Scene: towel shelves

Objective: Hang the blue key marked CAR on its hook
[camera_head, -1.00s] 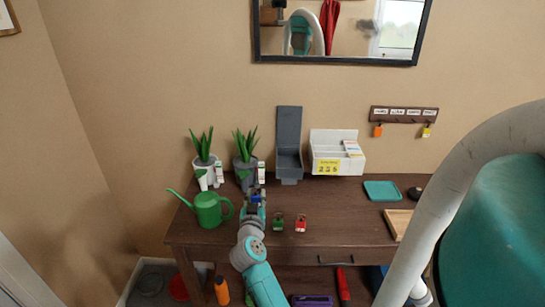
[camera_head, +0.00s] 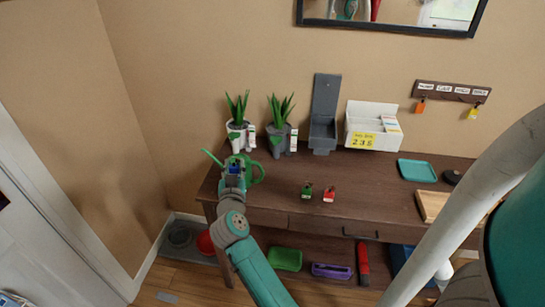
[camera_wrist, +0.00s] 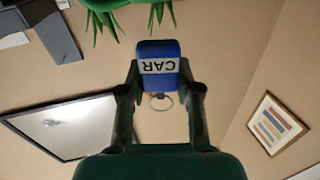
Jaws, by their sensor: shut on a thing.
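My gripper (camera_head: 235,163) is shut on the blue key (camera_wrist: 158,65), whose white label reads CAR, upside down in the wrist view. A metal ring hangs by the key between the fingers. In the head view the key shows as a small blue patch at my gripper, in front of the green watering can (camera_head: 257,172). The dark hook rack (camera_head: 452,91) is on the wall at the right, far from my gripper. Its second label from the left appears to read CAR (camera_head: 444,87), and no key hangs there. An orange key (camera_head: 421,106) and a yellow key (camera_head: 473,113) hang at other hooks.
A green key (camera_head: 307,190) and a red key (camera_head: 329,193) stand on the table (camera_head: 370,205). Two potted plants, a grey box (camera_head: 322,135) and a white organiser (camera_head: 358,140) line the back. A teal tray (camera_head: 417,171) is at right. A mirror (camera_head: 390,28) hangs above.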

